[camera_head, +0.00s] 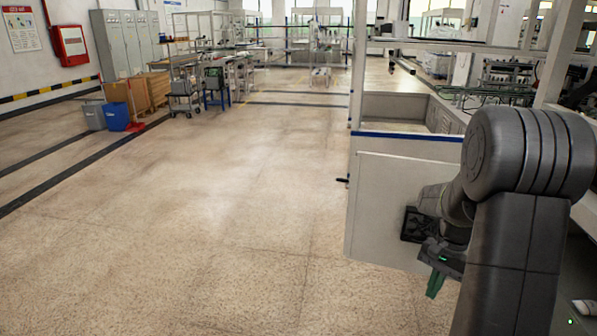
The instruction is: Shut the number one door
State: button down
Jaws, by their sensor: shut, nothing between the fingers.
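A white door panel (385,205) stands upright at the front of the white machine enclosure, right of centre. Its top edge slants below the enclosure's blue strip, so it looks swung out from the frame. A small dark handle (342,181) sticks out at its left edge. No number on it can be read. My gripper (436,284), with green fingers, is shut and empty, pointing down in front of the door's lower right part. I cannot tell whether it touches the panel. My arm hides the door's right side.
The white enclosure (395,106) with its blue strip (405,136) stands behind the door. The speckled floor to the left is wide and clear. Far off are a blue bin (116,115), a grey bin (94,115), carts, workbenches and grey lockers (122,50).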

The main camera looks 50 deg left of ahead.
aim_at(383, 189)
jog(key=u, duration=0.9)
jog(key=i+u, duration=0.1)
jog(key=u, duration=1.3)
jog(key=i+u, duration=0.1)
jog(key=u, duration=0.8)
jog(key=l+u, duration=0.1)
jog(key=u, duration=0.35)
jog(key=i+l+u, duration=0.1)
jog(key=l+u, duration=0.6)
jog(key=l+z, duration=0.2)
jog(key=l, duration=0.5)
jog(key=l+z, duration=0.15)
jog(key=l, duration=0.6)
jog(key=i+l+z, duration=0.2)
jog(key=l, duration=0.5)
jog(key=l+z, duration=0.25)
jog(key=z, duration=0.25)
jog(key=l+z, duration=0.25)
jog(key=z, duration=0.2)
jog(key=i+l+z, duration=0.1)
jog(key=l+z, duration=0.15)
jog(key=z, duration=0.25)
